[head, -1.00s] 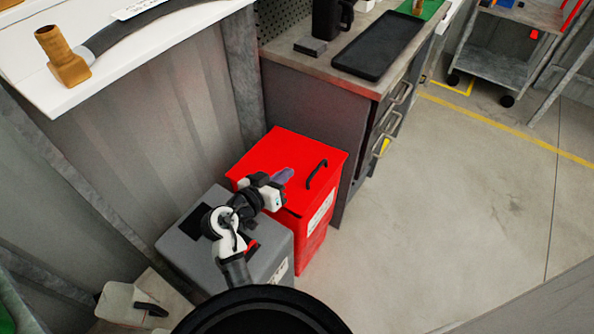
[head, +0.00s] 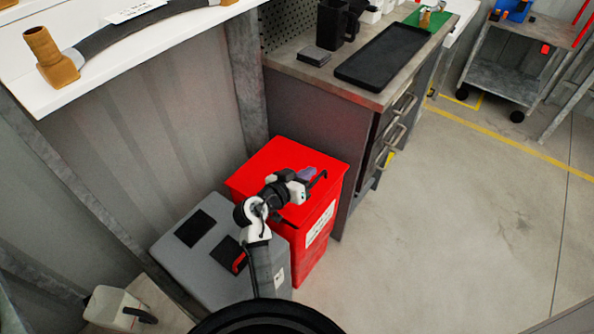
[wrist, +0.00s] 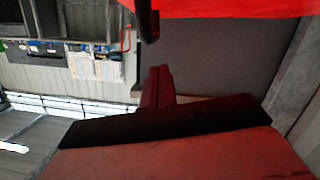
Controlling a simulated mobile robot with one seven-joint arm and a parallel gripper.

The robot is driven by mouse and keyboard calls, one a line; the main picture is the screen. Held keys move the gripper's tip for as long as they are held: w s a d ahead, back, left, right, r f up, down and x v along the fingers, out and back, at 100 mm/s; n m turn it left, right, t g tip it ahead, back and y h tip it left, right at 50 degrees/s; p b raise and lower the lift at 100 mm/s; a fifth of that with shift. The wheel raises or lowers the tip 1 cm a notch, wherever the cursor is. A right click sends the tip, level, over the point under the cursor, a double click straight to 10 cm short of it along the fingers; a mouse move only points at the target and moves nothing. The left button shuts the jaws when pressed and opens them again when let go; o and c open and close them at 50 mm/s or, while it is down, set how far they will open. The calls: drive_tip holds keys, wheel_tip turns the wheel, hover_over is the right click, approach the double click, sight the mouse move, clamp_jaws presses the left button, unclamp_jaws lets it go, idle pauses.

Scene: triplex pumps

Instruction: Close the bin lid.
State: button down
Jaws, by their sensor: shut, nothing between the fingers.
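The red bin (head: 312,258) stands against the end of the workbench. Its red lid (head: 285,153) lies flat over the top and looks shut. A black handle (head: 319,181) stands near the lid's right edge. My gripper (head: 308,173) is shut and empty, over the right part of the lid, close beside the handle. I cannot tell whether it touches the lid or handle. In the wrist view, the shut fingers (wrist: 157,78) point away from the camera; a red surface (wrist: 235,8) and a dark bar like the handle (wrist: 147,20) show at the top.
A grey bin (head: 185,262) with dark openings stands left of the red bin, under my arm. The workbench (head: 290,100) with a black tray (head: 385,55) rises behind. A white container (head: 112,308) is at lower left. The floor (head: 450,230) at right is clear.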

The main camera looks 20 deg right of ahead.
sight(312, 183)
drive_tip(key=shift+s+d+f, duration=0.15)
drive_tip(key=shift+f, duration=0.35)
drive_tip(key=shift+s+d+f, duration=0.1)
drive_tip(key=shift+s+f, duration=0.05)
drive_tip(key=shift+f, duration=0.35)
drive_tip(key=shift+f, duration=0.1)
drive_tip(key=f+b, duration=0.1)
drive_tip(key=f+m+b, duration=0.1)
drive_tip(key=b, duration=0.1)
drive_tip(key=shift+s+d, duration=0.15)
drive_tip(key=shift+s, duration=0.05)
drive_tip(key=shift+r+y, duration=0.2)
drive_tip(key=shift+y, duration=0.1)
